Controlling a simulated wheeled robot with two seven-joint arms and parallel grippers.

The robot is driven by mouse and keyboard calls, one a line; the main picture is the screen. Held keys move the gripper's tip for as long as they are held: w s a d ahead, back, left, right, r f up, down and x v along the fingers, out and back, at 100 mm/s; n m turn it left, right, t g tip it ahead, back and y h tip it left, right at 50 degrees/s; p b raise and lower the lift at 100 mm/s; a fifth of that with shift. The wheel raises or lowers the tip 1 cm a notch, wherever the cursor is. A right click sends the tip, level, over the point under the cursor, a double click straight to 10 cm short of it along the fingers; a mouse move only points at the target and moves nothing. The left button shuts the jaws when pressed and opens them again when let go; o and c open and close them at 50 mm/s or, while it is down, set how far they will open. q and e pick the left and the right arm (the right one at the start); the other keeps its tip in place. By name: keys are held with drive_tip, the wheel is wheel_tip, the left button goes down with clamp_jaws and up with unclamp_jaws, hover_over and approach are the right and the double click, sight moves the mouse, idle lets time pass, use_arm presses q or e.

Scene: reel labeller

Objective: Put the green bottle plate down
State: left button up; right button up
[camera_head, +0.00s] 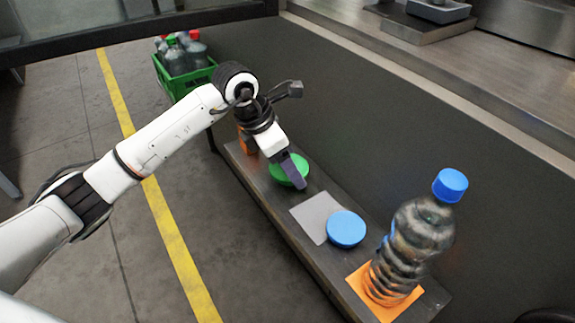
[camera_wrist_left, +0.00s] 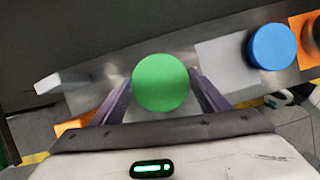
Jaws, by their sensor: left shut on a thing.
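The green bottle plate (camera_head: 287,171) is a round green disc over the far part of the narrow dark bench. My left gripper (camera_head: 293,172) is shut on it, partly covering it in the head view. In the left wrist view the green plate (camera_wrist_left: 161,80) lies between the two purple fingers of my left gripper (camera_wrist_left: 160,92). I cannot tell whether its underside touches the bench. A similar blue disc (camera_head: 346,229) lies nearer, at the edge of a grey square (camera_head: 311,213). My right gripper is not in view.
A clear bottle with a blue cap (camera_head: 411,240) stands on an orange square (camera_head: 359,290) at the bench's near end. A green crate (camera_head: 183,79) with several bottles is at the back left. A dark wall (camera_head: 330,110) runs behind the bench (camera_head: 275,225).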

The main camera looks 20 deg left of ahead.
use_arm(q)
drive_tip(key=shift+f, duration=0.15)
drive_tip(key=shift+f, duration=0.15)
drive_tip(key=o, duration=1.2)
drive_tip(key=p+v, duration=0.1)
drive_tip(key=v, duration=1.1)
drive_tip(key=shift+p, duration=0.35)
